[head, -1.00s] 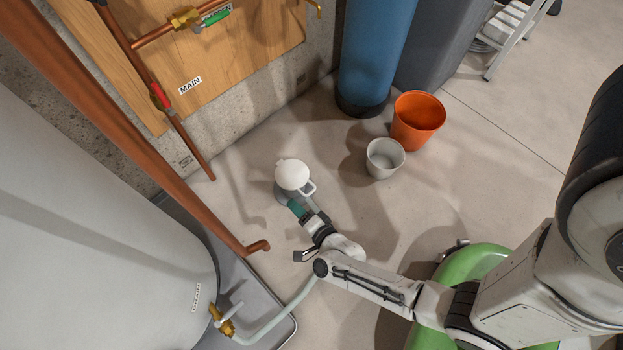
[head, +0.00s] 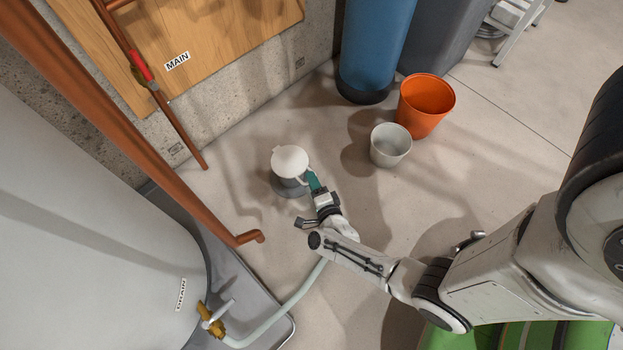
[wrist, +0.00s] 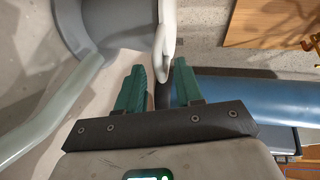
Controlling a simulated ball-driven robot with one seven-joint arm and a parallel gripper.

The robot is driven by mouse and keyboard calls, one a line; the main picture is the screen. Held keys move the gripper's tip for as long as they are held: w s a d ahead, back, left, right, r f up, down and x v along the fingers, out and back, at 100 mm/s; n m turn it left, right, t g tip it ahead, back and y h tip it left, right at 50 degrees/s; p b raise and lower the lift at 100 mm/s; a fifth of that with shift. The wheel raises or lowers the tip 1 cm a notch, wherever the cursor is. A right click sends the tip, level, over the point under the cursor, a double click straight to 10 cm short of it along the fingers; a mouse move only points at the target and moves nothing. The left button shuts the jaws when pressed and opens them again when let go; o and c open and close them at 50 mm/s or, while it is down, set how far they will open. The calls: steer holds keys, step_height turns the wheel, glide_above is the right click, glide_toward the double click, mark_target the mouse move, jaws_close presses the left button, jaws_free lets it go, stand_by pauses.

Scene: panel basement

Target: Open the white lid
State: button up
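The round white lid (head: 290,160) lies flat on top of a short grey pipe with a wide grey base (head: 288,188) on the floor. A white loop handle sticks out from the lid's right side, partly hidden by my gripper (head: 312,178). In the wrist view, the white handle (wrist: 167,45) reaches down between the green fingertips of my gripper (wrist: 158,75). The fingers are apart, with a gap on both sides of the handle. The grey base (wrist: 110,25) also shows at the top of the wrist view. I cannot tell whether a finger touches the handle.
A grey bucket (head: 390,146) and an orange bucket (head: 425,104) stand to the right, before a blue tank (head: 375,45). A copper pipe (head: 135,130), a large white tank (head: 80,220) and a pale hose (head: 285,312) are left.

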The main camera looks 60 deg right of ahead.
steer(key=shift+x, duration=1)
jaws_close()
